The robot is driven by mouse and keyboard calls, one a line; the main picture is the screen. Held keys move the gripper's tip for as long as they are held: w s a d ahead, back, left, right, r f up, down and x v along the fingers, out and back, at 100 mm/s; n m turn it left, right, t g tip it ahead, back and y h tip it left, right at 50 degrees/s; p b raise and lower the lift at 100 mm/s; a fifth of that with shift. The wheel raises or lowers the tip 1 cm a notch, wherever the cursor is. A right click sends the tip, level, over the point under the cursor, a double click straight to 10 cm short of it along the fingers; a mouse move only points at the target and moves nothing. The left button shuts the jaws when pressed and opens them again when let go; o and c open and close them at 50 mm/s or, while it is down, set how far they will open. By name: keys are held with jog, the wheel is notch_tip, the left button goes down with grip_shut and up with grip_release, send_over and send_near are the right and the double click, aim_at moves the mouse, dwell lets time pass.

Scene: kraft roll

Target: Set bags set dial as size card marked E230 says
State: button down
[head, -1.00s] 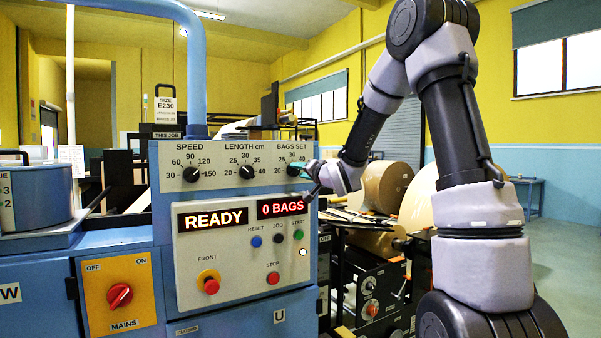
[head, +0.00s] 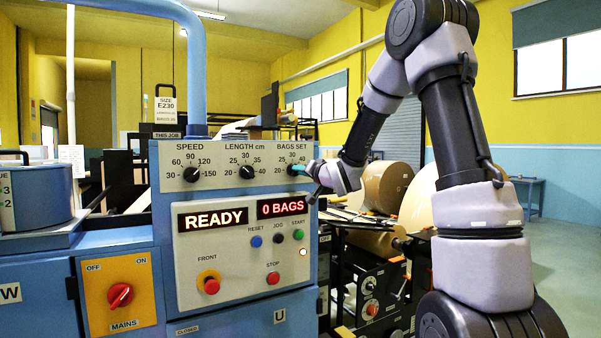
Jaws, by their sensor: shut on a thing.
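The bags set dial (head: 292,170) is a black knob at the right end of the panel's top row, with marks including 20, 25, 30 and 40. My gripper (head: 302,169) is at this dial from the right, shut on its knob. The fingertips partly cover the knob, so where its pointer stands cannot be told. The size card (head: 166,104) marked E230 stands above the panel over a "THIS JOB" label. Its smaller lines are too small to read.
The speed dial (head: 191,174) and length dial (head: 247,171) sit left of it. Below are the READY display (head: 213,219), the 0 BAGS display (head: 282,207), the start button (head: 298,235), stop button (head: 273,278) and red mains switch (head: 120,295). Paper rolls (head: 385,185) stand behind my arm.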

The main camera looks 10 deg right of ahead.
jog(key=n, duration=2.4)
jog(key=shift+a+f+n, duration=0.15)
jog(key=shift+a+n, duration=0.05)
jog(key=shift+n, duration=0.5)
jog(key=c, duration=0.9)
grip_release()
jog(key=shift+o, duration=0.2)
jog(key=shift+s, duration=0.1)
jog(key=v, duration=1)
jog(key=shift+s+d, duration=0.15)
jog(key=shift+s, duration=0.25)
